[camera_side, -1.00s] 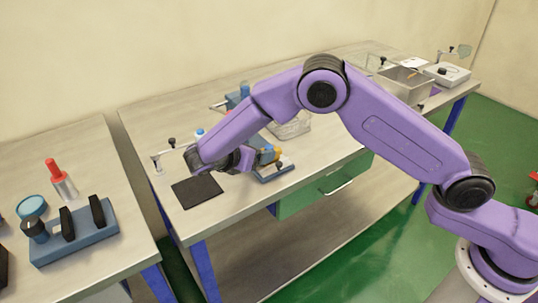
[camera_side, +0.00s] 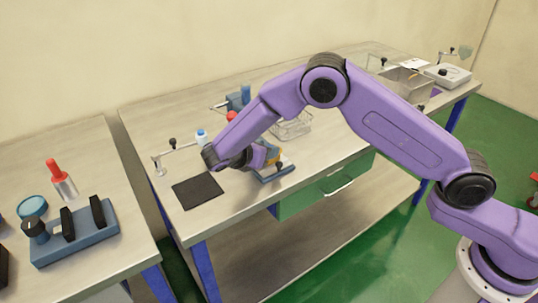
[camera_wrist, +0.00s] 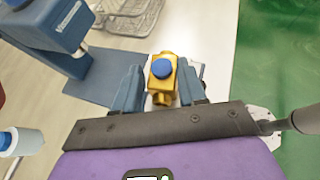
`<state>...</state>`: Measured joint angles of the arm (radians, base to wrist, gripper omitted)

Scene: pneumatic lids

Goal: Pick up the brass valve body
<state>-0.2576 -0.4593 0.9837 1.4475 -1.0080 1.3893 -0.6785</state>
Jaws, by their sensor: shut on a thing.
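The brass valve body (camera_wrist: 162,84) is yellow with a round blue cap on top, seen in the wrist view. My gripper (camera_wrist: 160,84) has one blue-grey finger on each side of it and is shut on it. In the side view the valve body (camera_side: 273,154) shows as a small yellow patch, partly hidden by my gripper (camera_side: 268,156). A blue fixture (camera_side: 274,174) with a small black-knobbed clamp lies just below it. I cannot tell whether the valve body still touches the fixture.
A blue press (camera_wrist: 58,28) stands close at the upper left in the wrist view. A white bottle with blue cap (camera_side: 201,137), a clamp (camera_side: 160,168) and a wire basket (camera_side: 292,128) are nearby. A black mat (camera_side: 198,191) lies clear at the bench's front left.

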